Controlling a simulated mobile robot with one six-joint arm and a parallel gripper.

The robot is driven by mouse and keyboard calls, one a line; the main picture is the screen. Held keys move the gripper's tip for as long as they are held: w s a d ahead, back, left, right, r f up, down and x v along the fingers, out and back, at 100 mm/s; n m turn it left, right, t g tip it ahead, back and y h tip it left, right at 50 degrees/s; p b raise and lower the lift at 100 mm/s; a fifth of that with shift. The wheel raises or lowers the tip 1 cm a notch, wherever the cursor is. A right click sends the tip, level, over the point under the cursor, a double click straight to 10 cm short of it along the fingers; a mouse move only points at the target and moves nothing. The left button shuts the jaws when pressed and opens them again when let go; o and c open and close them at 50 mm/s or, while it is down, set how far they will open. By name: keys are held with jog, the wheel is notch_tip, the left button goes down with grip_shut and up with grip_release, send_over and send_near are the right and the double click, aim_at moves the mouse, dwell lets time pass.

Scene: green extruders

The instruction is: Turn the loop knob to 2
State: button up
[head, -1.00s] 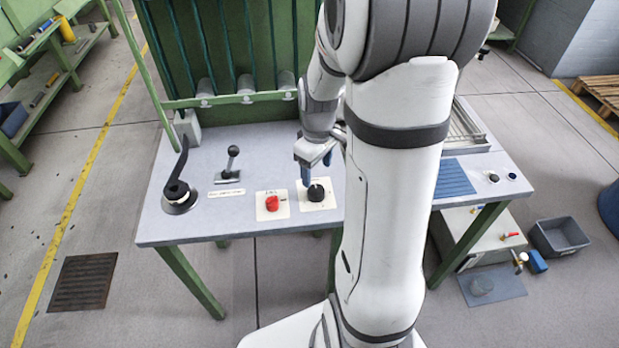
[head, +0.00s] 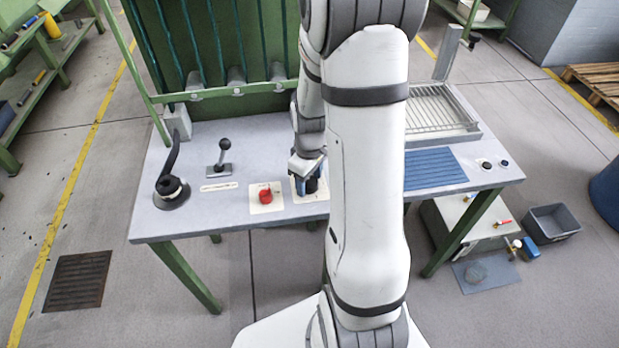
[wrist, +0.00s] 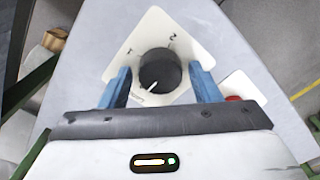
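A black round knob (wrist: 160,70) stands on a cream plate (wrist: 150,30) in the wrist view. The plate carries a 1 at upper left, a 2 at the top and small lettering at lower left. The knob's white pointer line points to the lower left, toward that lettering and away from the 2. My gripper (wrist: 160,86) is open, its two blue fingers on either side of the knob with a small gap at each side. In the head view the knob (head: 311,185) is partly hidden by my gripper (head: 308,178).
A red knob (head: 265,196) on its own plate sits left of the black knob. A small lever (head: 223,157) and a large black handle (head: 171,187) stand farther left on the grey bench (head: 240,222). A wire rack (head: 437,108) and blue ribbed mat (head: 433,169) lie right.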

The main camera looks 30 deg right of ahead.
jog(key=c, duration=0.8)
jog(key=shift+o, duration=0.2)
jog(key=shift+m, duration=0.3)
